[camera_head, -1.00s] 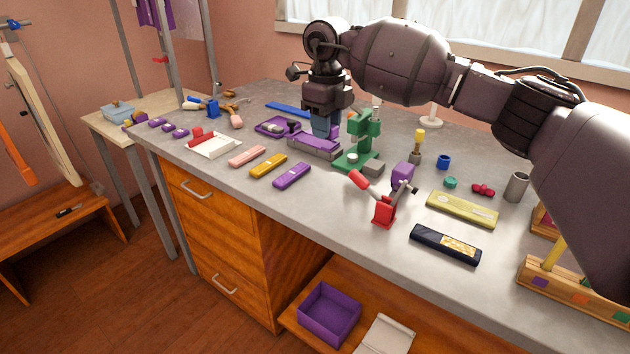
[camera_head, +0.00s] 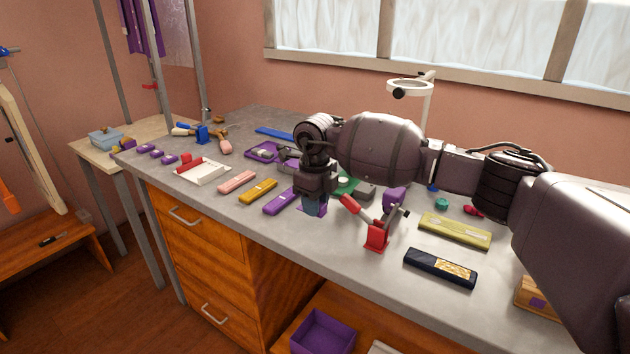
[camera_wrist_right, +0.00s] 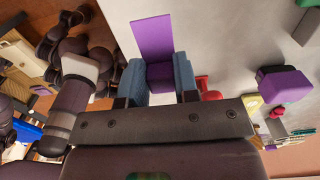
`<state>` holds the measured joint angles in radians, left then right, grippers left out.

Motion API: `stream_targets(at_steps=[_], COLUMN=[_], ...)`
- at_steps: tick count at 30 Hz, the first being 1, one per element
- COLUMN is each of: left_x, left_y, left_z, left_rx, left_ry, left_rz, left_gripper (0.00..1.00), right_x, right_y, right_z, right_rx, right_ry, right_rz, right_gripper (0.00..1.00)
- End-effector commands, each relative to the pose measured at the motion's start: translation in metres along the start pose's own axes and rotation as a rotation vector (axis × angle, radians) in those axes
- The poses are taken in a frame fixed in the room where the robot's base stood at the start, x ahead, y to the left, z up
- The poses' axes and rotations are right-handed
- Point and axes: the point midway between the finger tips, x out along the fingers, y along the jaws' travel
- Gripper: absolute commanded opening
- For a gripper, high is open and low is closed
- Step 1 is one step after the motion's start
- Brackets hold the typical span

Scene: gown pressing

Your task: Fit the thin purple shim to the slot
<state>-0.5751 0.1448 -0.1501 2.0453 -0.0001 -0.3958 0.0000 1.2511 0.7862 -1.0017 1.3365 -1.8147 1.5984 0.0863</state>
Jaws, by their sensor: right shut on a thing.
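My right gripper (camera_head: 315,207) is low over the worktop, between the purple bar and the red clamp stand. In the right wrist view its blue fingers (camera_wrist_right: 160,80) are shut on a thin purple shim (camera_wrist_right: 153,38), a flat plate that sticks out past the fingertips. In the head view only purple edges of the shim show beside the fingers. The purple bar (camera_head: 279,201) lies just left of the gripper. A grey-and-purple fixture (camera_head: 288,163) stands behind, partly hidden by my arm. I cannot make out the slot. My left gripper is not in view.
A red clamp stand (camera_head: 376,236) stands close right of the gripper. A yellow-green case (camera_head: 455,231) and a dark case (camera_head: 440,268) lie farther right. Yellow (camera_head: 258,191) and pink (camera_head: 237,182) bars lie left. The front strip of worktop is mostly clear.

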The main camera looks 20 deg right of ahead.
Motion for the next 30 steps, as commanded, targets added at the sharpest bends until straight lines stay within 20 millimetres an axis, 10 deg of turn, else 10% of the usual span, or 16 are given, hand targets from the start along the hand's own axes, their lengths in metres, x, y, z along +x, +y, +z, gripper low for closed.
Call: stream_targets(at_steps=[12, 30], left_x=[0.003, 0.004], left_y=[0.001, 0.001], left_z=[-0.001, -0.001], left_rx=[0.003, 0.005], left_ry=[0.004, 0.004], left_rz=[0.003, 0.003], left_gripper=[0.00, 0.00], right_x=[0.062, 0.071], right_y=[0.000, 0.000], right_z=[0.000, 0.000], right_rx=[0.002, 0.001], right_ry=[0.001, 0.001], right_rz=[0.001, 0.000], right_gripper=[0.03, 0.03])
